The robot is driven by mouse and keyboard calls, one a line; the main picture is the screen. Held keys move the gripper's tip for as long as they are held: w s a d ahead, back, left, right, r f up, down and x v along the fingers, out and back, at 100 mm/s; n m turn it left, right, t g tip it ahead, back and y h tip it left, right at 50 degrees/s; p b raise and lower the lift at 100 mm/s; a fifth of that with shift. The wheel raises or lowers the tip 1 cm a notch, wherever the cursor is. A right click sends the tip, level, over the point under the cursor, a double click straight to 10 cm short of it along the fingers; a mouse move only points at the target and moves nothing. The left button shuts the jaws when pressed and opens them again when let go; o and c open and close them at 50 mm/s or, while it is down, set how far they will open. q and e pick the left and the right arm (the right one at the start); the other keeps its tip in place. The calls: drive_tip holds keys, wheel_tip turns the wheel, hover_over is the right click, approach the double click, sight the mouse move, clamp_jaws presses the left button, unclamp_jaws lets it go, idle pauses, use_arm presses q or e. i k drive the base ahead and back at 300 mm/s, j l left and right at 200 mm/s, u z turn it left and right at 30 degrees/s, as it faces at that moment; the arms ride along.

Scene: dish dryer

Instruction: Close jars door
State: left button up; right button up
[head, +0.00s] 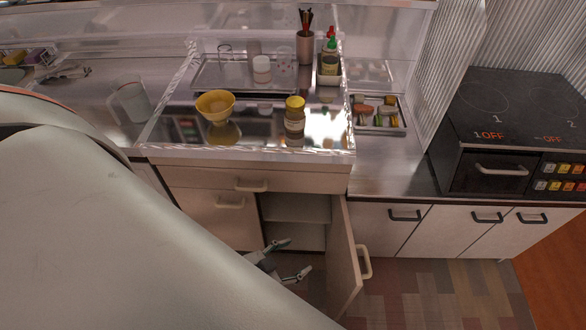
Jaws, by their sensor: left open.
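An open cabinet door (343,262) swings out from the lower cabinet, with its pale handle (364,262) on the right-hand face. The cabinet opening (295,235) shows an inner shelf and looks empty where I can see it. My left gripper (298,258) is open and empty, low in front of the opening and to the left of the door's inner face. I see no contact between its fingers and the door. My left arm covers the lower left of the view. My right gripper is not in view.
A jar with a yellow lid (294,120) and a yellow bowl (215,106) stand on the reflective counter above. A closed drawer (250,180) lies just above the opening. Closed cabinets and a black stove (510,105) are to the right. Floor in front of the door is clear.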

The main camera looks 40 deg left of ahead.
sight(345, 276)
drive_tip(key=i+l+u, duration=0.1)
drive_tip(key=l+u, duration=0.7)
drive_tip(key=l, duration=0.15)
drive_tip(key=l+u, duration=0.45)
drive_tip(key=k+l+u, duration=0.1)
drive_tip(key=l+u, duration=0.3)
drive_tip(key=k+l+u, duration=0.2)
drive_tip(key=l+u, duration=0.2)
drive_tip(key=l, duration=0.15)
drive_tip(key=k+j, duration=0.15)
drive_tip(key=j, duration=0.2)
drive_tip(key=k+j+u, duration=0.15)
drive_tip(key=j, duration=0.2)
